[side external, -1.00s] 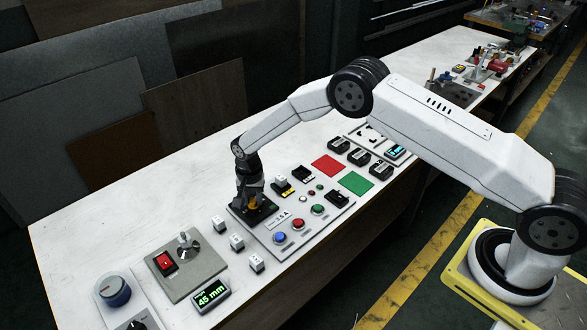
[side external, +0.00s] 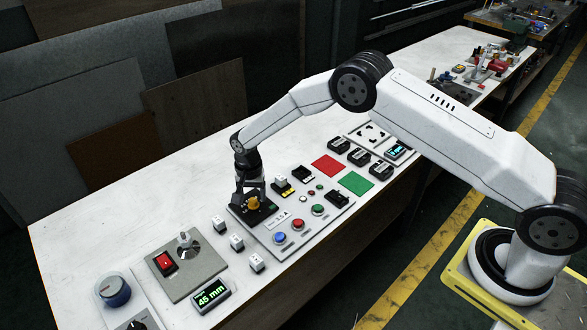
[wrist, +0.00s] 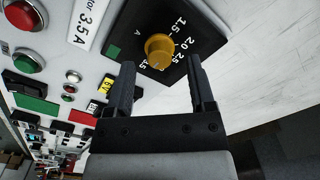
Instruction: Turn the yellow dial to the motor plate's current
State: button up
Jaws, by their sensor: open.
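The yellow dial (wrist: 158,48) sits on a black scale plate (wrist: 183,78) with white numbers; 1.5, 2.0 and 2.5 read clearly, others are partly hidden. A small pale mark shows on the dial's edge toward my gripper, but I cannot tell which number it meets. The white motor plate (wrist: 86,24) reads 3.5 A, its left end cut off. My gripper (wrist: 160,66) is open and empty, its fingers apart on either side of the dial's near side. In the side view, my gripper (side external: 250,190) is just above the dial (side external: 253,204), apart from it.
Blue, red and green buttons (side external: 298,225) stand on the same panel. White cubes (side external: 237,242) and a grey plate with a red switch (side external: 166,262) lie at left. A green display (side external: 211,295) reads 45 mm. The table behind my gripper is bare.

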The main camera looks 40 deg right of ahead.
aim_at(253, 200)
notch_tip(253, 200, up, 6)
jog(key=shift+r, duration=0.2)
jog(key=shift+d+r, duration=0.1)
dwell(0.5)
jog(key=shift+s+d+r, duration=0.1)
jog(key=shift+s+r, duration=0.05)
jog(key=shift+r, duration=0.05)
jog(key=s+d+r+n+t, duration=0.1)
jog(key=s+d+r+n, duration=0.45)
jog(key=s+r, duration=0.45)
jog(key=s+d+n, duration=0.2)
jog(key=s, duration=0.6)
jog(key=s+d+r+n+t, duration=0.1)
jog(key=s+d, duration=0.2)
jog(key=s, duration=0.6)
jog(key=shift+s+n+t, duration=0.15)
jog(key=shift+n+t, duration=0.15)
jog(key=shift+n, duration=0.05)
